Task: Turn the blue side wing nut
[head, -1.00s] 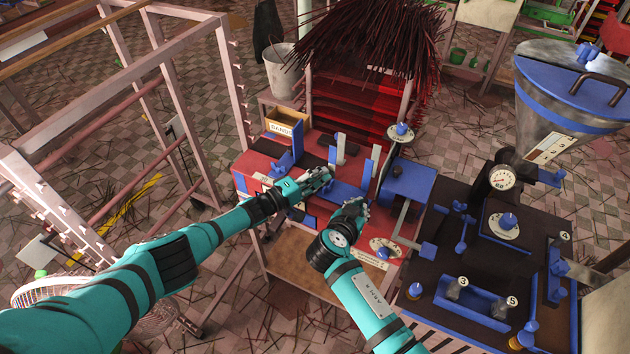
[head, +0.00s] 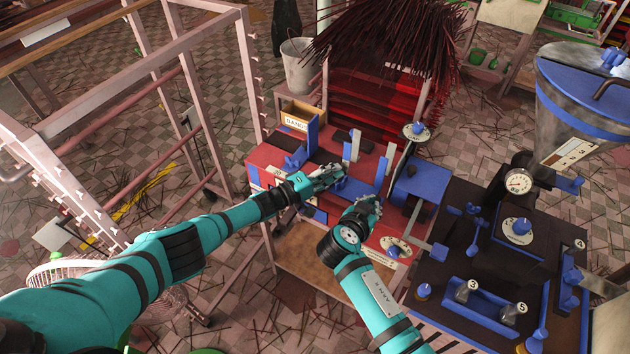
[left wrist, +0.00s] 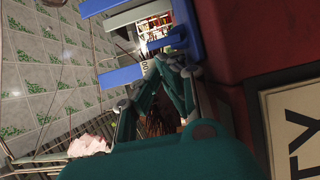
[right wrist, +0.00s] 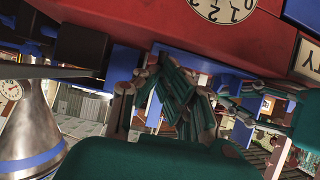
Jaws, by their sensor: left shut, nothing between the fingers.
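A blue winged part (head: 295,158) sits by a blue upright at the left end of the red bench, and looks like a wing nut; I cannot tell for sure that it is the side one. My left gripper (head: 330,172) is shut and empty over the bench, to the right of that part. It also shows in the left wrist view (left wrist: 172,62), near blue bars. My right gripper (head: 368,205) is over the bench's front, lower and to the right of the left one. In the right wrist view its fingers (right wrist: 170,80) overlap blue parts, so its opening is unclear.
A dark machine (head: 450,262) with blue knobs stands close on the right. A pink rack (head: 195,85) stands on the left.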

